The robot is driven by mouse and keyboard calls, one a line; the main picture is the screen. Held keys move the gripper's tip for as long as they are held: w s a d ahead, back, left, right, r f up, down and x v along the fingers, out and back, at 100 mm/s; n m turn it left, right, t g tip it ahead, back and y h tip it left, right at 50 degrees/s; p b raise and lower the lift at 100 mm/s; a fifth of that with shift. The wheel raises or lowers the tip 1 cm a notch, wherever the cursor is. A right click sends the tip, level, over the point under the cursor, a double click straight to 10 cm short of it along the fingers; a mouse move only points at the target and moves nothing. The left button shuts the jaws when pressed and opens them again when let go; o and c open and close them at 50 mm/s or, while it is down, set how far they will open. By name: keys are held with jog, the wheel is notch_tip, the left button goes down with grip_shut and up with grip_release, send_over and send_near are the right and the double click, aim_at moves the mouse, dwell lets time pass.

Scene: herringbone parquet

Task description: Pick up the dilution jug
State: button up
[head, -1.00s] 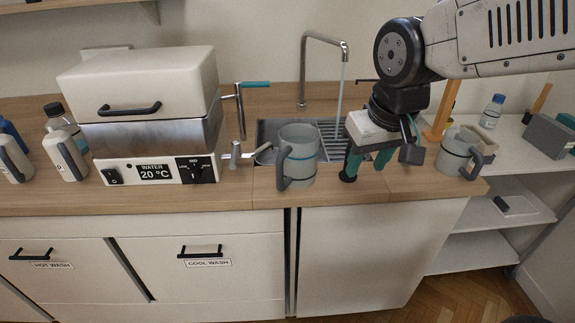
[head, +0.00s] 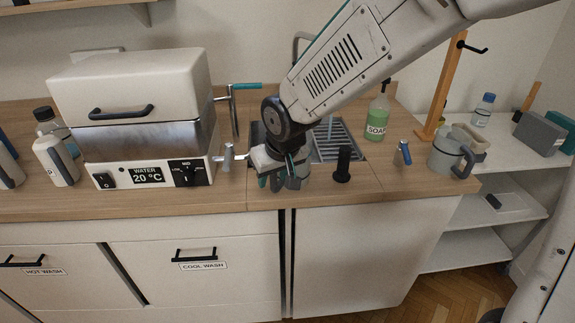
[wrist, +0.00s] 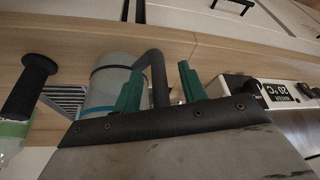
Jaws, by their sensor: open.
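A grey jug with a dark handle (wrist: 157,75) stands on the counter in front of the sink. Its body (wrist: 104,84) shows in the wrist view beside one finger, with a blue-teal band. In the head view my arm and gripper (head: 279,183) hide most of it. My gripper (wrist: 160,88) is open, and its two teal fingers appear on either side of the handle. Whether they touch it, I cannot tell. A second grey jug (head: 446,152) with a dark handle stands at the counter's right end. I see no label on either jug.
A white water unit (head: 150,176) with a tap (head: 228,157) stands left of the gripper. A black upright cylinder (head: 343,165) stands close on the right.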

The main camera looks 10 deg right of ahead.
jog(key=shift+w+f, duration=0.15)
jog(key=shift+f, duration=0.3)
grip_shut()
jog(key=shift+r, duration=0.1)
